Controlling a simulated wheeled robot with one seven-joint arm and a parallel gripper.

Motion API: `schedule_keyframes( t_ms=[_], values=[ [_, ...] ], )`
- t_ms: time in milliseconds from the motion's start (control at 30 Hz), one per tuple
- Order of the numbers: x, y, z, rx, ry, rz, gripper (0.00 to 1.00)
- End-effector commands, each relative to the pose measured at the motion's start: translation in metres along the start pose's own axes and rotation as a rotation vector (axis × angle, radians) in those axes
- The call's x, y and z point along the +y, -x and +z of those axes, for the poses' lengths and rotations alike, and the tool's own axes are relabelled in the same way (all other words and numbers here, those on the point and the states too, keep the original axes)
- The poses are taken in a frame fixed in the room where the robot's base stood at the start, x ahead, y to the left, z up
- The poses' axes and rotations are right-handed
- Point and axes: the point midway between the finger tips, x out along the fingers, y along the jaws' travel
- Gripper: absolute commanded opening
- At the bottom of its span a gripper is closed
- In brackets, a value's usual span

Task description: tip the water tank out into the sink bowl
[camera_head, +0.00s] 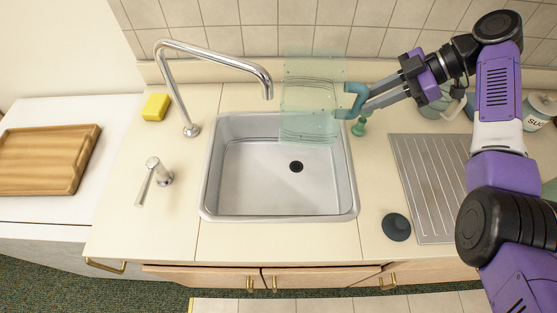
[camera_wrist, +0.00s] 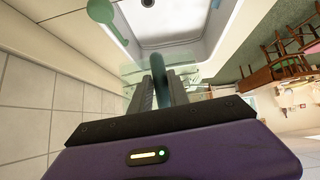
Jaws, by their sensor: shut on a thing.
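The water tank (camera_head: 308,95) is a clear, pale teal box with a solid teal handle (camera_head: 352,88) on its right side. It is over the back right part of the sink bowl (camera_head: 250,180), near the tiled wall. My gripper (camera_head: 362,104) comes in from the right and is shut on the handle. In the wrist view, my gripper (camera_wrist: 160,92) has the handle (camera_wrist: 160,65) between its fingers, and the tank is a faint see-through shape. I cannot tell the water level or the tank's exact tilt. The sink bowl looks empty, with a dark drain (camera_head: 296,166).
A chrome faucet (camera_head: 215,57) arches over the sink, its spout close left of the tank. A yellow sponge (camera_head: 155,107) and a tap lever (camera_head: 155,178) are on the left.

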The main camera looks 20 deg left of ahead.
Motion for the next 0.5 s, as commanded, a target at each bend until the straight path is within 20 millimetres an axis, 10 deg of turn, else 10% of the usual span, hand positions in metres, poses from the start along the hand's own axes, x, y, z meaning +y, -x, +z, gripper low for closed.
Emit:
schedule_keyframes(
  t_ms=[500],
  values=[
    [0.004,0.012,-0.01,0.037,-0.045,-0.038,0.0]
  ],
)
